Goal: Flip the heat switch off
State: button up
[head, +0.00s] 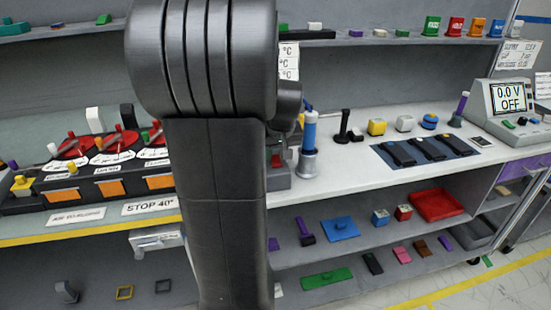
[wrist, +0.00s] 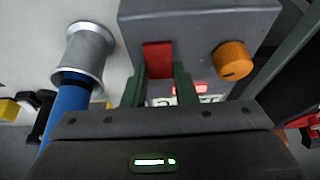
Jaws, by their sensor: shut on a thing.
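The heat switch is a red rocker or lever (wrist: 158,58) on the face of a grey module (wrist: 200,22) in the wrist view. My gripper (wrist: 160,75) has its two green fingers on either side of the red switch and is shut on it. An orange knob (wrist: 233,60) sits to the right of the switch. A small lit display (wrist: 180,97) is partly hidden below it, behind my gripper. In the head view my own arm covers most of the module and my gripper; only an edge of the module (head: 280,179) shows.
A blue-handled tool (head: 309,130) stands in a metal holder close beside the module; the holder (wrist: 88,50) is near my gripper in the wrist view. A panel with red dials (head: 115,140) lies left.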

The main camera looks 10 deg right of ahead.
jog(key=o, duration=1)
jog(key=p+v, duration=0.1)
jog(key=v, duration=1.3)
jog(key=shift+w+f, duration=0.1)
jog(key=shift+f, duration=0.05)
jog(key=b+x, duration=0.1)
jog(key=x, duration=1.2)
jog(key=shift+w+f, duration=0.1)
jog(key=shift+f, duration=0.25)
jog(key=shift+r, duration=0.15)
